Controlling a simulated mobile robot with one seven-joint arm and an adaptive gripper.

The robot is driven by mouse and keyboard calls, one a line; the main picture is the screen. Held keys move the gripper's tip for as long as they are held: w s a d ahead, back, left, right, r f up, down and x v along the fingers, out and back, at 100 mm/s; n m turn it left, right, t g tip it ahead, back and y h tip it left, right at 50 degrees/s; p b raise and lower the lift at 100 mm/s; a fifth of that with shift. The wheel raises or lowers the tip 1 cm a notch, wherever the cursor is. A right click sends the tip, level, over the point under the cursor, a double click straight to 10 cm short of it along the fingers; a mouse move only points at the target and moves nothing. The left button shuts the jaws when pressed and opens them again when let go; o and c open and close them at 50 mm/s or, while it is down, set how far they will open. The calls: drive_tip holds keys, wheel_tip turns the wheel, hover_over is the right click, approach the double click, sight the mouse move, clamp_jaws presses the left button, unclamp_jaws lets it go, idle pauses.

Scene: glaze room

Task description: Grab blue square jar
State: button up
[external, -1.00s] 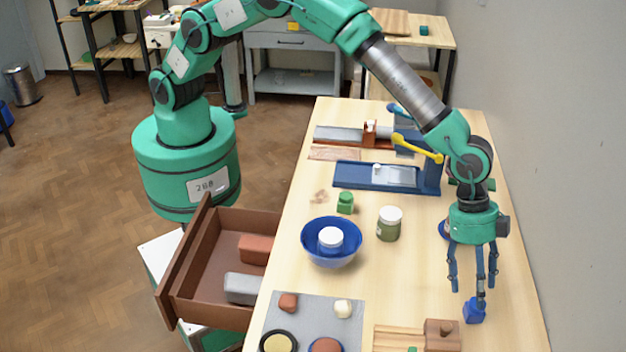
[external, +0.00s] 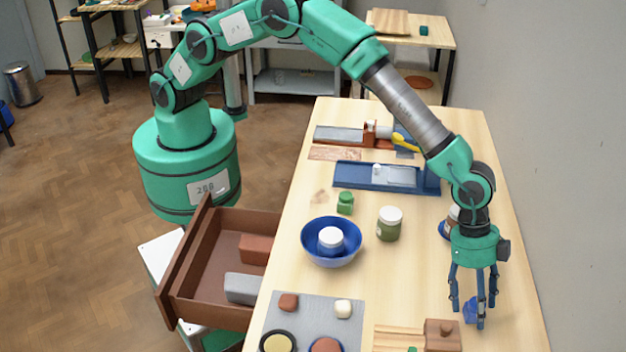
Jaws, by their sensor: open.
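The small blue square jar (external: 469,311) stands on the table near its right side, toward the front. My gripper (external: 474,309) points down over it, with its blue fingers open. The jar shows between the fingers, with one finger in front of its right part. I cannot tell whether any finger touches it.
A wooden block fixture (external: 441,336) stands left of the jar. A green-brown jar with a white lid (external: 389,225), a blue bowl (external: 331,258) and a small green jar (external: 345,203) stand farther left. An open drawer (external: 190,270) juts out at left. A wall runs along the right.

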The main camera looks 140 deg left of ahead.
drive_tip(key=shift+c, duration=0.5)
drive_tip(key=c, duration=1.3)
drive_tip(key=shift+r, duration=0.9)
wheel_tip(320, 180, up, 2)
drive_tip(key=shift+p, duration=0.45)
drive_tip(key=s+d, duration=0.1)
drive_tip(key=s, duration=0.4)
drive_tip(key=s+d+r, duration=0.1)
drive_tip(key=s, duration=0.4)
drive_tip(key=s+d, duration=0.1)
drive_tip(key=s, duration=0.4)
drive_tip(key=shift+s+d+r+p, duration=0.15)
drive_tip(key=shift+s+d+p, duration=0.1)
drive_tip(key=shift+d+p, duration=0.15)
